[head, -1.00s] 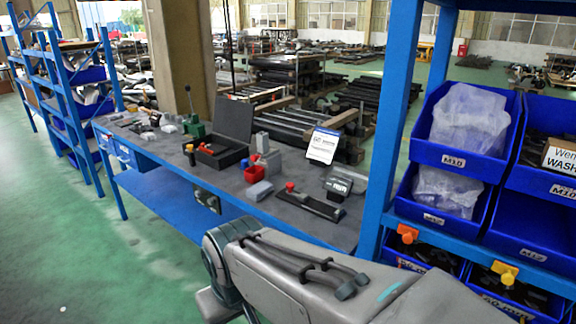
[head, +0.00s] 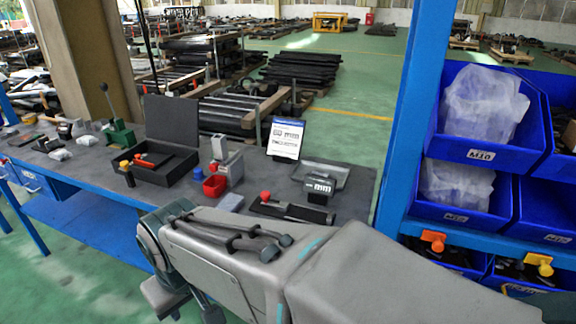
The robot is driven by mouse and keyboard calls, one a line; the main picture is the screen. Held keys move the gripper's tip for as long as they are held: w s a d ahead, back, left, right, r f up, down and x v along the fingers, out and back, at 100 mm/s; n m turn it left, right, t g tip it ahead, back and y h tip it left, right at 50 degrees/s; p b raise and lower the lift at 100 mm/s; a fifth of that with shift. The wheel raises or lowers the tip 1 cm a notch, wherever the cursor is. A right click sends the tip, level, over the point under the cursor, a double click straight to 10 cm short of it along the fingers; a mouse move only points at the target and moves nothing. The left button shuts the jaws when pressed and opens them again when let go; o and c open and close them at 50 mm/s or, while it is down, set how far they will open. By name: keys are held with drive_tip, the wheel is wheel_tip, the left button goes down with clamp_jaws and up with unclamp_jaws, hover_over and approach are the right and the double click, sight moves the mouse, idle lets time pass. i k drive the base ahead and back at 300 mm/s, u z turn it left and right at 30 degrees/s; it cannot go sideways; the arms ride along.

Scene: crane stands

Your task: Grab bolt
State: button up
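I cannot pick out a single bolt with certainty. Blue bins on the right rack hold small parts. The upper bin (head: 440,148) and the bin below it (head: 428,192) hold clear plastic bags with M-size labels on their fronts. Lower bins hold dark metal parts (head: 515,272), too small to identify.
A blue rack post (head: 405,130) stands between the bins and the workbench (head: 110,180). On the bench are an open black case (head: 160,170), a red bin (head: 215,186), a sign (head: 286,138) and a red-knobbed black tool (head: 295,210). Green floor is clear at the lower left.

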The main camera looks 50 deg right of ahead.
sight(325, 175)
drive_tip(key=z, duration=1.8)
drive_tip(key=k, duration=0.45)
drive_tip(key=u, duration=1.05)
drive_tip(key=i, duration=1.15)
drive_tip(key=z, duration=0.5)
